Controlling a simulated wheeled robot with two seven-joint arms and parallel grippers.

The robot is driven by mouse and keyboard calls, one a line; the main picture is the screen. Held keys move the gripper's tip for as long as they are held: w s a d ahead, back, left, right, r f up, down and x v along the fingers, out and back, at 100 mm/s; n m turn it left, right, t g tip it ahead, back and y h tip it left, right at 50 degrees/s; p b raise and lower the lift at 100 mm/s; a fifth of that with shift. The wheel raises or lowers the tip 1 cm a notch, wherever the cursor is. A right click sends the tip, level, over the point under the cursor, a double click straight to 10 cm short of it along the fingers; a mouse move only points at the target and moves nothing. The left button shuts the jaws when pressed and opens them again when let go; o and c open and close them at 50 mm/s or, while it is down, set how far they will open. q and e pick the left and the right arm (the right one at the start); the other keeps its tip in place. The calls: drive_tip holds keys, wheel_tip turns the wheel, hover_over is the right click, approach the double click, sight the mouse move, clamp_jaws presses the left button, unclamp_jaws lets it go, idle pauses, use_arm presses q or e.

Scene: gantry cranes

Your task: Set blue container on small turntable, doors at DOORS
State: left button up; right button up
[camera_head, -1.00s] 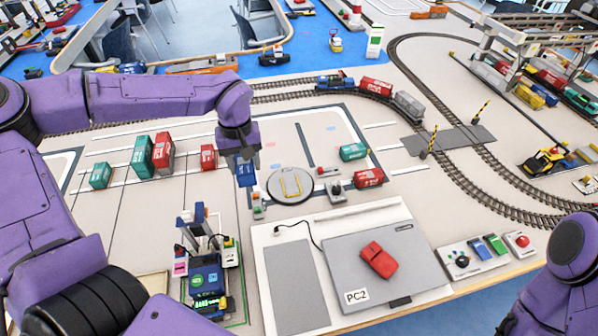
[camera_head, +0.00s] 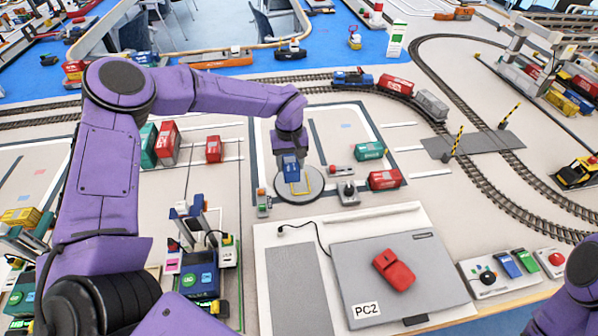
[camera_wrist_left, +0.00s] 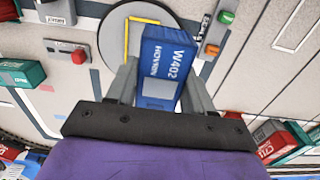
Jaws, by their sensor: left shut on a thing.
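My left gripper (camera_head: 290,154) is shut on the blue container (camera_head: 291,169), which hangs below it in the head view. In the left wrist view the blue container (camera_wrist_left: 166,65) sits between the two fingers and shows white lettering. The small turntable (camera_head: 283,197) is a grey disc with a yellow outline on it. The container is over the turntable's far part in the head view; I cannot tell whether it touches. The wrist view shows the turntable (camera_wrist_left: 112,58) partly covered by the container and a finger. My right gripper is not in view.
A joystick box (camera_head: 348,193) stands right of the turntable, and a small post with buttons (camera_head: 263,203) stands at its left. Red (camera_head: 384,180) and green (camera_head: 369,151) containers lie to the right. The laptop-like PC2 panel (camera_head: 350,270) is in front.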

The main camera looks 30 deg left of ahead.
use_arm(q)
drive_tip(key=w+f, duration=0.2)
drive_tip(key=f, duration=0.1)
drive_tip(key=w+d+f+p, duration=0.1)
drive_tip(key=w+f, duration=0.1)
drive_tip(key=shift+f, duration=0.2)
wheel_tip(320, 180, down, 2)
drive_tip(key=shift+s+f+p, duration=0.1)
drive_tip(key=shift+f+p, duration=0.05)
drive_tip(key=shift+p, duration=0.65)
drive_tip(key=shift+f+b, duration=0.35)
drive_tip(key=shift+f, duration=0.05)
drive_tip(key=o, duration=1.4)
drive_tip(key=shift+r, duration=0.1)
drive_tip(key=shift+r, duration=0.3)
wheel_tip(320, 180, up, 12)
drive_tip(key=b, duration=0.2)
drive_tip(key=shift+f+b, duration=0.2)
drive_tip(key=shift+b, duration=0.2)
